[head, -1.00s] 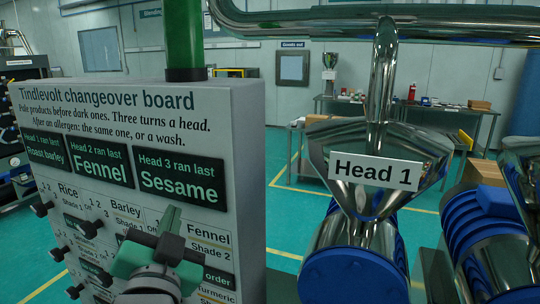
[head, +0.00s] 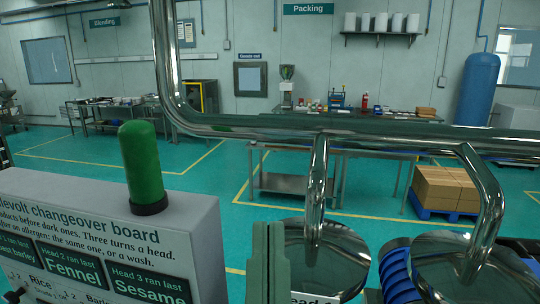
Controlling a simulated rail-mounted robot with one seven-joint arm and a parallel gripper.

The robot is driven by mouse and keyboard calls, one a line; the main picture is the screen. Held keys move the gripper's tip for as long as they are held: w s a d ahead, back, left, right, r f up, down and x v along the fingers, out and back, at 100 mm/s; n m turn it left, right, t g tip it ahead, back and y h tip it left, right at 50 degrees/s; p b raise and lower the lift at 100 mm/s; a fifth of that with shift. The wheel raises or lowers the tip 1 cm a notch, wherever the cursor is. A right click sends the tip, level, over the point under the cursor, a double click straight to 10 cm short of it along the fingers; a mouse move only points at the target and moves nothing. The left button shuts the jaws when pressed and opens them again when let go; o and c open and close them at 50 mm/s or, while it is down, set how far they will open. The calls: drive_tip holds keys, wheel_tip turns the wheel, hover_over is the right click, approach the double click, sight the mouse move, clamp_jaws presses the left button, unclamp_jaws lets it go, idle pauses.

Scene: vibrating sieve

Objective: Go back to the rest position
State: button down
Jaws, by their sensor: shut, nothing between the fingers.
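My gripper (head: 267,230) stands at the bottom centre of the head view, its two grey-green fingers together and pointing up. It is shut and empty. It appears just right of the changeover board (head: 205,235) and in front of the left part of the Head 1 hopper (head: 335,262). It touches nothing that I can see. The rest of the gripper and my arm are cut off by the bottom edge.
A green cylinder (head: 142,165) stands on the board. A shiny pipe (head: 350,134) crosses the view, with branches down to Head 1 and another hopper (head: 450,268). Boxes on a blue pallet (head: 446,190) and work tables stand behind. Open green floor lies between.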

wheel_tip(320, 180, up, 15)
drive_tip(key=p, duration=1)
drive_tip(key=shift+p, duration=0.35)
drive_tip(key=shift+a, duration=0.1)
idle(0.6)
